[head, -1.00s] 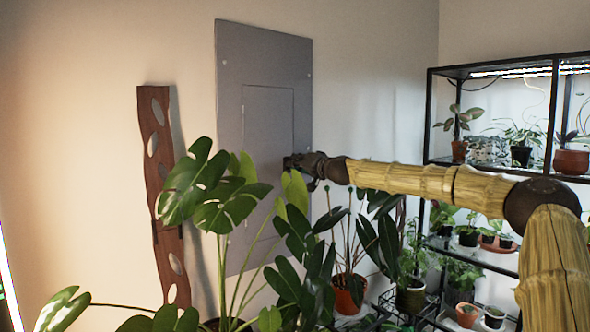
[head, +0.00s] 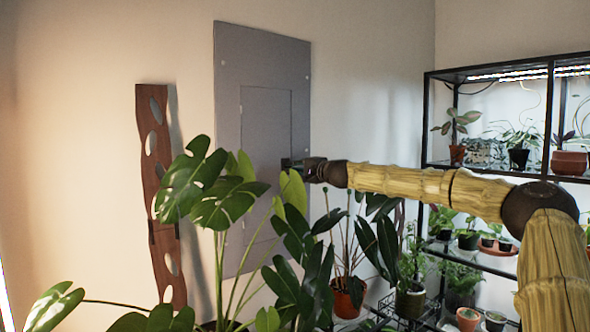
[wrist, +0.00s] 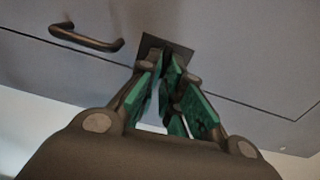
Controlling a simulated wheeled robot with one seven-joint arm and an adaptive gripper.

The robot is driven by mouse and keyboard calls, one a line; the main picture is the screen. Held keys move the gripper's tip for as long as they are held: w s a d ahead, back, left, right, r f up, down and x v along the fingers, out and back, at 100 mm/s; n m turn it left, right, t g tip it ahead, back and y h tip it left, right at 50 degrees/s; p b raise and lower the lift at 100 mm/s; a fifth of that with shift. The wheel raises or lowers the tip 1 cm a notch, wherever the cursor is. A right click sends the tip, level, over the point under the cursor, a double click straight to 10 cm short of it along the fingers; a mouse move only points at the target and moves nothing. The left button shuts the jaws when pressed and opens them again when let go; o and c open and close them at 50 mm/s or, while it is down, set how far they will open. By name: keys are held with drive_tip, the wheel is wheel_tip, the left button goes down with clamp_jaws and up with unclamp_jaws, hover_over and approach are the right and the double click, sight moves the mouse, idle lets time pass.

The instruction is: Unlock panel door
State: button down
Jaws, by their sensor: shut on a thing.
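The grey panel (head: 262,70) is mounted flat on the wall, with a rectangular door (head: 266,112) outlined in its face. The door looks flush with its frame. In the wrist view a dark square lock plate (wrist: 152,42) sits on the panel face, right of a dark bar handle (wrist: 85,38). My gripper (wrist: 163,68) has its green-padded fingers closed together at this plate, shut on the lock's small turning part, which the fingers mostly hide. In the head view my gripper (head: 291,164) reaches the door's right edge from the right.
A large leafy plant (head: 215,190) stands in front of the panel's lower part, just below my gripper. A wavy wooden board (head: 155,200) is on the wall at left. A black shelf (head: 490,168) with several pots stands at right.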

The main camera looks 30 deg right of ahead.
drive_tip(key=shift+d+m, duration=0.1)
drive_tip(key=shift+m, duration=0.4)
drive_tip(key=c, duration=1.6)
unclamp_jaws()
drive_tip(key=shift+d+f, duration=0.15)
drive_tip(key=s+d, duration=0.1)
drive_tip(key=s, duration=1.1)
